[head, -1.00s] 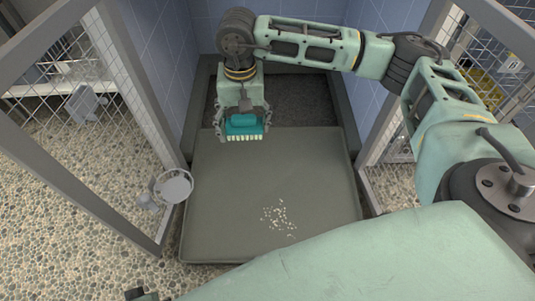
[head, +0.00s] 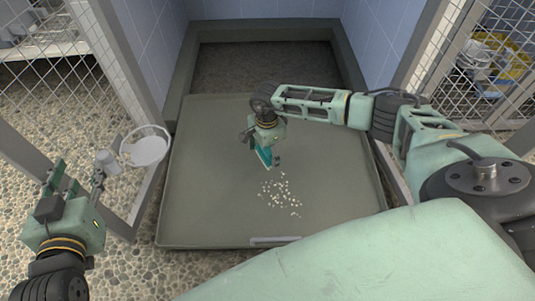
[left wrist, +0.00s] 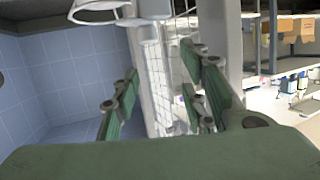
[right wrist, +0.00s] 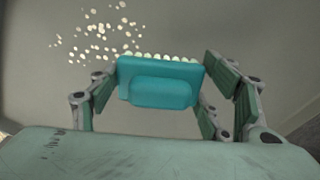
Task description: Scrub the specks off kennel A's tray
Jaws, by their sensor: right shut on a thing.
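The grey-olive tray (head: 205,200) lies pulled out at the kennel's front. White specks (head: 280,193) are scattered on its front middle part; they also show in the right wrist view (right wrist: 105,38). My right gripper (head: 263,150) is shut on a teal brush (right wrist: 160,88) with a row of pale bristles. The brush is just behind and left of the specks; I cannot tell whether it touches the tray. My left gripper (head: 72,180) is open and empty at the left, beside the door fitting; its spread fingers show in the left wrist view (left wrist: 163,95).
A round pale bowl in a ring (head: 145,148) is fixed on the left open mesh door (head: 45,70), close to my left gripper. Another mesh door (head: 475,75) stands open at the right. Blue tiled walls and a dark rim (head: 265,30) bound the kennel.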

